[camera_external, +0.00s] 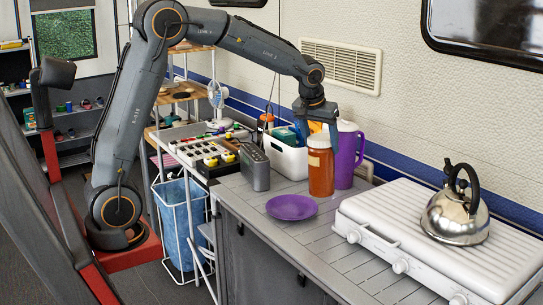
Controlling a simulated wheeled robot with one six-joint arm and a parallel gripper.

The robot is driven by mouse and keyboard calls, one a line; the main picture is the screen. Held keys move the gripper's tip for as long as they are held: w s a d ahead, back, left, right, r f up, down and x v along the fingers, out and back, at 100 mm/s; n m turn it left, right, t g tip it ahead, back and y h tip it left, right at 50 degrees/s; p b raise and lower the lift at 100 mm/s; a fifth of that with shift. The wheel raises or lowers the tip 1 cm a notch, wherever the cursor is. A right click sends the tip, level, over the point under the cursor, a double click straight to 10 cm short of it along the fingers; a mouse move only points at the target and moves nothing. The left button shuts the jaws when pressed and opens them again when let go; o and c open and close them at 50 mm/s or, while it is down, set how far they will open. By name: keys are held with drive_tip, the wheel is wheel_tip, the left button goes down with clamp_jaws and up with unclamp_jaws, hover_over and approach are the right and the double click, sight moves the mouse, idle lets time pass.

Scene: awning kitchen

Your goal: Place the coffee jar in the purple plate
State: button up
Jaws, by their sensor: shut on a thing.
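The coffee jar (321,172) is orange-brown with a pale lid and stands upright over the counter, behind and right of the plate. My gripper (319,133) points down from above and is shut on the jar at its lid. I cannot tell whether the jar's base touches the counter or is slightly above it. The purple plate (291,206) lies flat and empty on the grey counter, just in front and to the left of the jar.
A purple pitcher (346,158) stands close to the jar's right. A white bin (287,157) with items is behind it, and a grey radio (254,168) is left. A white stove (400,232) with a steel kettle (456,212) fills the right. Counter in front is clear.

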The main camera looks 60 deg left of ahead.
drive_tip(key=s+d+f+m+h, duration=0.1)
drive_tip(key=s+d+f+m, duration=0.1)
drive_tip(key=s+d, duration=0.3)
drive_tip(key=s+d+f+m+h, duration=0.1)
drive_tip(key=s+d+f+m, duration=0.1)
drive_tip(key=s, duration=0.5)
drive_tip(key=w+a+r+y+p, duration=0.15)
drive_tip(key=w+a, duration=0.25)
drive_tip(key=a, duration=0.4)
drive_tip(key=w+a+r+h+p, duration=0.15)
drive_tip(key=w+a, duration=0.25)
drive_tip(key=a, duration=0.4)
wheel_tip(320, 180, down, 8)
drive_tip(key=y+p, duration=0.1)
drive_tip(key=p, duration=0.1)
drive_tip(key=shift+d, duration=0.25)
drive_tip(key=shift+f, duration=0.2)
drive_tip(key=o, duration=2)
drive_tip(key=shift+s+f, duration=0.1)
drive_tip(key=shift+o, duration=0.2)
